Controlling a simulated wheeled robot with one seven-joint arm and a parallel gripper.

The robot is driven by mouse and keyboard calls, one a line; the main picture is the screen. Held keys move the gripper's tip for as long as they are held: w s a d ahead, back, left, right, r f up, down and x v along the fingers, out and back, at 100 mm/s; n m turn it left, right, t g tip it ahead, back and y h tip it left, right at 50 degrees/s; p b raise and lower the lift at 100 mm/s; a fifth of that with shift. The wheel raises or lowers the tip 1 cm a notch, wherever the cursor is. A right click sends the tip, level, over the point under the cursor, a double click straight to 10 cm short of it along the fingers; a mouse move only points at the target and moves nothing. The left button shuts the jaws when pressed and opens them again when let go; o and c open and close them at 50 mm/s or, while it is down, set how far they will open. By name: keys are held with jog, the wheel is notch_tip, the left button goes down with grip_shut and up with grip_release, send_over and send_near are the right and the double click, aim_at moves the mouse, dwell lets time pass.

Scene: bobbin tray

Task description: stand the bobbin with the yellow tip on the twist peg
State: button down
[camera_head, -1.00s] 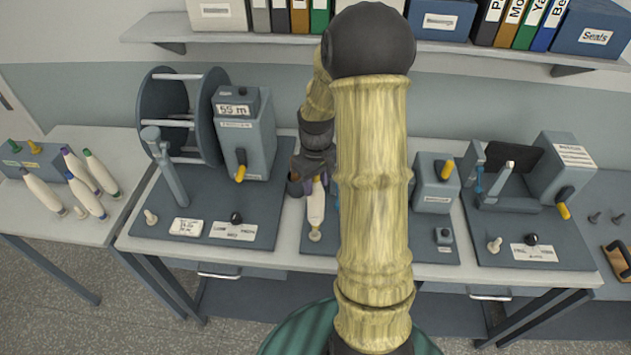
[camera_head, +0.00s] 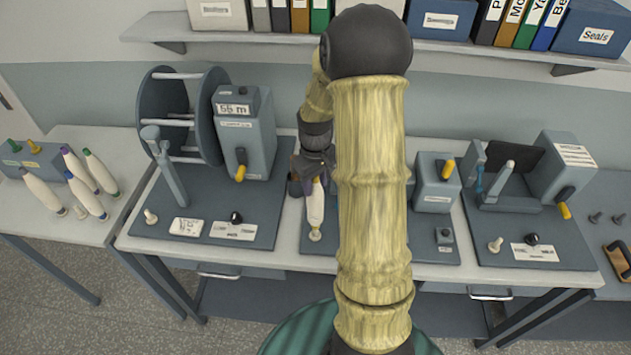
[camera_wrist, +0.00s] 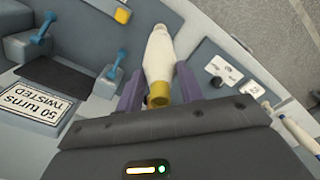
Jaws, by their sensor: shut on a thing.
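My gripper (camera_head: 306,185) is shut on the white bobbin (camera_head: 315,207) at the middle station of the bench. In the wrist view the bobbin (camera_wrist: 158,55) lies between the two purple fingers, with its yellow tip (camera_wrist: 158,96) nearest the palm. In the head view the bobbin is about upright, its tip hidden by the gripper. A small cream peg (camera_head: 315,236) shows right at the bobbin's lower end. I cannot tell whether the bobbin is fully seated on it or just above it.
My arm covers part of the middle station. A reel machine (camera_head: 245,135) stands to the left and another machine (camera_head: 560,170) to the right, each with a cream peg in front.

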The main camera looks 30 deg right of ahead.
aim_at(315, 194)
jog(key=shift+f+b, duration=1.5)
jog(key=shift+f, duration=0.8)
jog(key=c, duration=0.8)
grip_release()
jog(key=shift+c, duration=0.2)
jog(key=shift+r, duration=0.15)
notch_tip(315, 194, up, 17)
jog(key=b, duration=0.3)
jog(key=shift+r, duration=0.15)
jog(key=s+a+f+m+t, duration=0.2)
jog(key=s+a+f, duration=1)
jog(key=a, duration=0.1)
jog(key=shift+s+a+f+t+b, duration=0.2)
jog(key=shift+s+a+t+b, duration=0.15)
jog(key=shift+b, duration=0.1)
jog(key=shift+w, duration=0.1)
